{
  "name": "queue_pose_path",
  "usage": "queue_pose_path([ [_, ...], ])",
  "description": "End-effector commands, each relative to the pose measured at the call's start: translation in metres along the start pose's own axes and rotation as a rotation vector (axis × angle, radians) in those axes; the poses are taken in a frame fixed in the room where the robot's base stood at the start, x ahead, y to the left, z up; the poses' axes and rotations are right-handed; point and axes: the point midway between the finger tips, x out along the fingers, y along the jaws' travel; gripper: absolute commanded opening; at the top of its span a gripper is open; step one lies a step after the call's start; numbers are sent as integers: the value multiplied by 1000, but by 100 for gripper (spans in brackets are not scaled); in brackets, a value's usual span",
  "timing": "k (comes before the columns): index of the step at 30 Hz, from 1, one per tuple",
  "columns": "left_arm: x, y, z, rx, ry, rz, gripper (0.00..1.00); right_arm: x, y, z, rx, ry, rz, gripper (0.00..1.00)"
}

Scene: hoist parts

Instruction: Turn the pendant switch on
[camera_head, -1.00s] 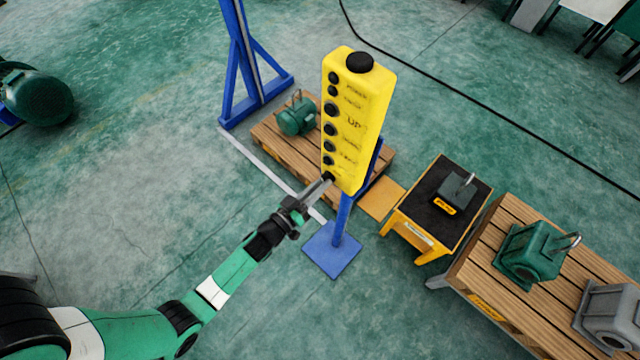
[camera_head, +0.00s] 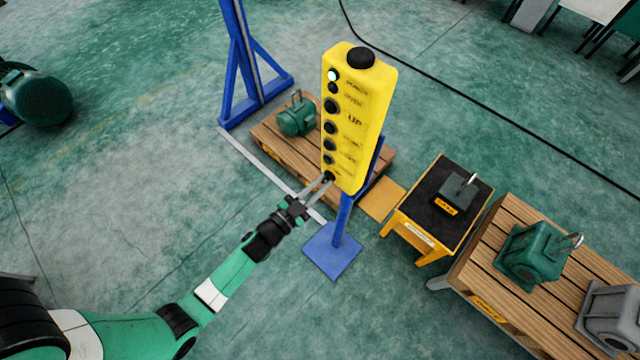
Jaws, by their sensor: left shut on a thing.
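The yellow pendant (camera_head: 358,120) stands upright on a blue post with a square blue base (camera_head: 333,251). A column of black knobs runs down its left face, with a black knob (camera_head: 361,57) on top. The lamp at the top of the column (camera_head: 333,75) glows pale green-white. My left gripper (camera_head: 322,184) reaches in from the lower left and is shut on the lowest black knob, the switch (camera_head: 328,176), at the pendant's bottom. The fingers partly cover this switch. My right gripper is not in view.
A wooden pallet (camera_head: 275,147) with a green motor (camera_head: 296,117) lies behind the pendant, near a blue frame (camera_head: 243,75). To the right are a yellow-edged stand (camera_head: 412,236) and a wooden table (camera_head: 474,262) with a green housing (camera_head: 530,252).

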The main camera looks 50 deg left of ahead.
Motion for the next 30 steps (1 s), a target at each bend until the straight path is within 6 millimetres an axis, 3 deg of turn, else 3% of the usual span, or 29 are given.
queue_pose_path([
  [9, 0, 0, 0, 115, 0, 0, 0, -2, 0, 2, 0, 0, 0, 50],
  [24, 0, 0, 0, 136, 1, 0, 0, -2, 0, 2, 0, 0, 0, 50],
  [25, 0, 0, 0, 136, 1, 0, 22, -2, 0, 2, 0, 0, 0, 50],
  [29, 0, 0, 0, 135, 0, 0, 45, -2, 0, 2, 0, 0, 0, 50],
  [30, 0, 0, 0, 135, 0, 0, 46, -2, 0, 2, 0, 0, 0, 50],
])
